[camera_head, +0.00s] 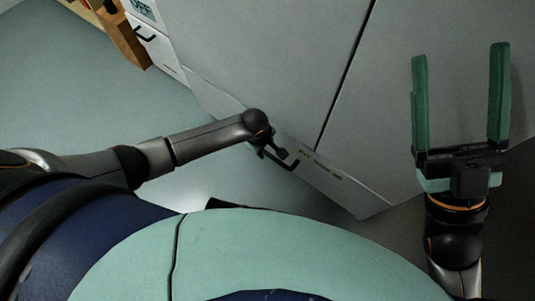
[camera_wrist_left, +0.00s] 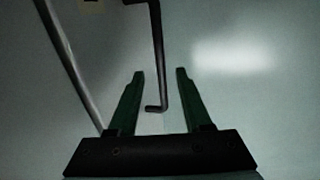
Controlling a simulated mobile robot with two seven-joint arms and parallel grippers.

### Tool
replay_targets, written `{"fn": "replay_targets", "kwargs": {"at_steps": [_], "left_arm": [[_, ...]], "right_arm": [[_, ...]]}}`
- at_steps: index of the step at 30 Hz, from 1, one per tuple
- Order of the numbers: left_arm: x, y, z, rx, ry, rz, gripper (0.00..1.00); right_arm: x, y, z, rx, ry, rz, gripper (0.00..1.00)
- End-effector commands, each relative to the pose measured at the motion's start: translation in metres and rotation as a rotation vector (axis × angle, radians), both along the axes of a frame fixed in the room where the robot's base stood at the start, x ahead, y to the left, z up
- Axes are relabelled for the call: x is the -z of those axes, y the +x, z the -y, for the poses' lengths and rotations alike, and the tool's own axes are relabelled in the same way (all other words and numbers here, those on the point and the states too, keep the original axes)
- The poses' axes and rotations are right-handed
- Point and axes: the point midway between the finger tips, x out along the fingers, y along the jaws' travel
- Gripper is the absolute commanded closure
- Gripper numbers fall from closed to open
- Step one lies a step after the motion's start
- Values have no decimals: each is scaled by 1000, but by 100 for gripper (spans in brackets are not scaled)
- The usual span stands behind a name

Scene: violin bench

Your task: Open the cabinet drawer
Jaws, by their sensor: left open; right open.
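The grey cabinet (camera_head: 265,60) fills the upper middle of the head view, its front face along the lower edge. A black bar handle (camera_head: 291,163) juts from this front. In the left wrist view the dark handle (camera_wrist_left: 158,50) runs down from the top, and its bent end lies between the finger tips. My left gripper (camera_wrist_left: 160,72) is open there with green fingers either side of the bar; contact cannot be told. In the head view its fingers are mostly hidden below the wrist. My right gripper (camera_head: 457,60) is open and empty over the cabinet's right side.
A white unit with a black handle (camera_head: 146,37) and a brown wooden piece (camera_head: 128,42) stand at upper left. A dark seam (camera_head: 345,75) crosses the grey surface. Open floor (camera_head: 60,90) lies at left. A small yellowish label (camera_head: 326,170) is beside the handle.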

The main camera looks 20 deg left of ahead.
Motion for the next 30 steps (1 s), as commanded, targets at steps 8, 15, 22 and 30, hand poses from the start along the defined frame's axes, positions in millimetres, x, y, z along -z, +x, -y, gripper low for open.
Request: {"fn": "replay_targets", "kwargs": {"at_steps": [8, 15, 22, 30], "left_arm": [[44, 8, 3, 1, 0, 1, 50], [53, 10, 4, 1, -1, 2, 50], [53, 10, 4, 1, -1, 1, 50], [53, 10, 4, 1, -1, 1, 79]], "right_arm": [[38, 2, -4, 13, -28, -10, 19], [45, 2, -5, 17, -38, -13, 19], [44, 2, -6, 16, -38, -13, 19], [44, 2, -6, 16, -34, -15, 19]]}}
